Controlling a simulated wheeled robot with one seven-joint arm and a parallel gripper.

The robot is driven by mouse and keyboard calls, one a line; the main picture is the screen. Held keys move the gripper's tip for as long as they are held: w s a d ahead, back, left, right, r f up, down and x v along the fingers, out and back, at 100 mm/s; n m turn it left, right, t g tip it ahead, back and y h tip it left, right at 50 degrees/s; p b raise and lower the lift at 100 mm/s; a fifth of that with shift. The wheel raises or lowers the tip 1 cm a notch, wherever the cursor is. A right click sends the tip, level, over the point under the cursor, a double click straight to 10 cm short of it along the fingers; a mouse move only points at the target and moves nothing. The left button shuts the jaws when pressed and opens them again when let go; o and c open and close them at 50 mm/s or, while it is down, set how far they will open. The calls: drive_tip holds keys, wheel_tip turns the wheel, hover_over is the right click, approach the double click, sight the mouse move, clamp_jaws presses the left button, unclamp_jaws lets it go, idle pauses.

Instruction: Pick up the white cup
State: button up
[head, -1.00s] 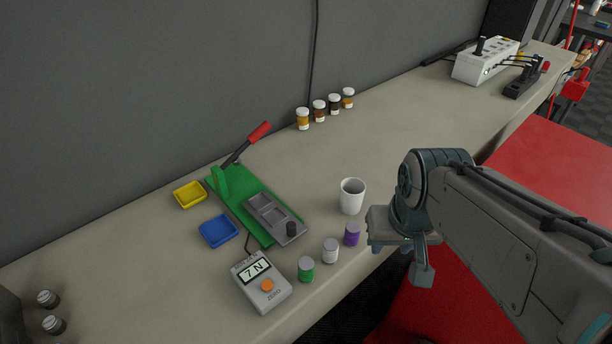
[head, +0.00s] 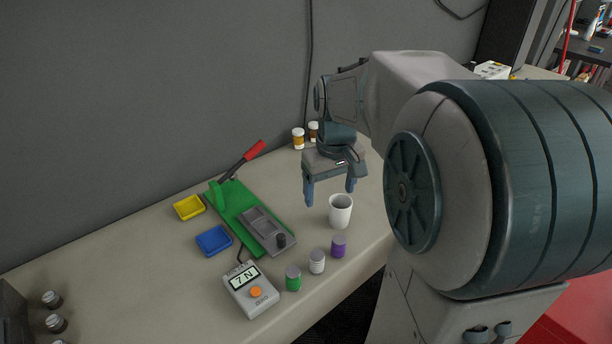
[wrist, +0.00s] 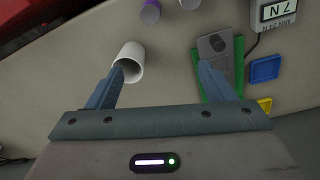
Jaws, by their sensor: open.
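The white cup (head: 340,211) stands upright on the bench, right of the green press in the head view. My gripper (head: 330,198) is open and points down, above and just behind the cup in that view. In the wrist view the cup (wrist: 130,60) shows at the upper left, with one finger overlapping its rim in the picture. The other finger lies over the green press there. The gap between the fingers (wrist: 168,85) shows bare bench. I cannot tell whether the finger touches the cup.
A green press (head: 250,215) with a red-handled lever stands left of the cup. Purple, white and green small jars (head: 317,261) line the front, beside a grey force meter (head: 250,289). Blue (head: 213,240) and yellow (head: 189,207) trays lie further left. Amber bottles (head: 298,138) stand behind.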

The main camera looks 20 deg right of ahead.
drive_tip(key=g, duration=0.1)
approach(340, 210)
drive_tip(key=w+d+r, duration=0.1)
drive_tip(key=w, duration=0.1)
drive_tip(key=shift+n, duration=0.4)
drive_tip(key=f, duration=0.5)
drive_tip(key=d+f+p, duration=0.1)
drive_tip(key=f, duration=0.2)
drive_tip(key=shift+w, duration=0.1)
drive_tip(key=f, duration=0.5)
drive_tip(key=shift+a+f+p, duration=0.25)
drive_tip(key=shift+f+p, duration=0.05)
drive_tip(key=shift+p, duration=0.05)
drive_tip(key=c, duration=1)
